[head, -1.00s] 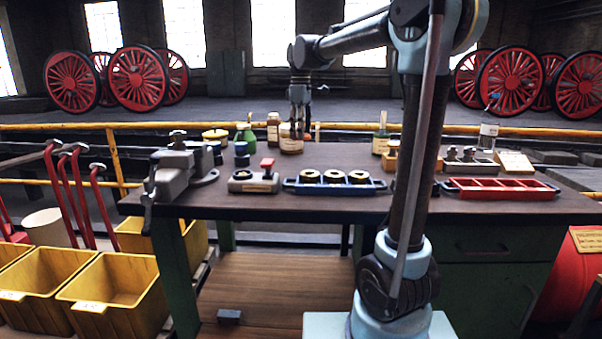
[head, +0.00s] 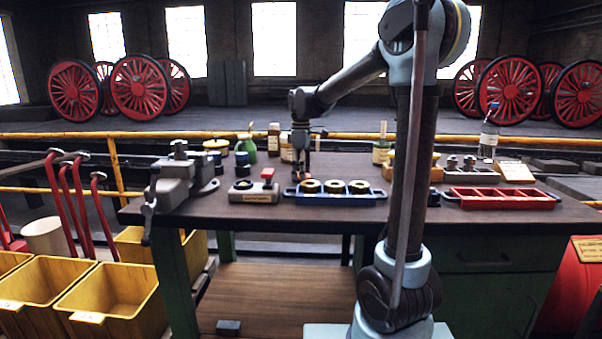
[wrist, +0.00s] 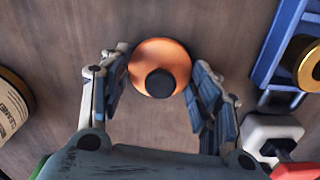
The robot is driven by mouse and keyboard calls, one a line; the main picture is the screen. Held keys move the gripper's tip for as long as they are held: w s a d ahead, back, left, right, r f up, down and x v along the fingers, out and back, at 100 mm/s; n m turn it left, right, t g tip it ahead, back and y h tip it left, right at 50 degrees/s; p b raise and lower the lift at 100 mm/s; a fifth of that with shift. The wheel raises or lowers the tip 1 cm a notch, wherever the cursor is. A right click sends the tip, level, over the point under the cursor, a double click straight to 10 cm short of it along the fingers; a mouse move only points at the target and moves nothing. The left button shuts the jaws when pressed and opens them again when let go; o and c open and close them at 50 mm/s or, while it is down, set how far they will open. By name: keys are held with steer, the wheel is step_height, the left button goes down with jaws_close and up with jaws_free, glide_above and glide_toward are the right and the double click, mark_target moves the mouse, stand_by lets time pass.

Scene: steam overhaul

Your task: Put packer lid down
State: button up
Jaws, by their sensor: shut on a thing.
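The packer lid, an orange-copper disc with a black knob (wrist: 160,72), is between the fingertips of my gripper (wrist: 158,84) in the wrist view. The gripper is shut on it, with one finger on each side. In the head view my gripper (head: 301,172) is low over the bench, just behind the left end of the blue tray (head: 372,194). The lid is too small and covered to make out clearly there. I cannot tell whether its underside touches the bench top.
A labelled jar (wrist: 12,105) is left in the wrist view. A red tray (head: 500,198) and a vise (head: 182,178) flank the bench (head: 230,212).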

steer(key=shift+f, duration=0.2)
steer(key=o, duration=1)
steer(key=shift+r, duration=0.1)
step_height(320, 180, up, 12)
stand_by(0.3)
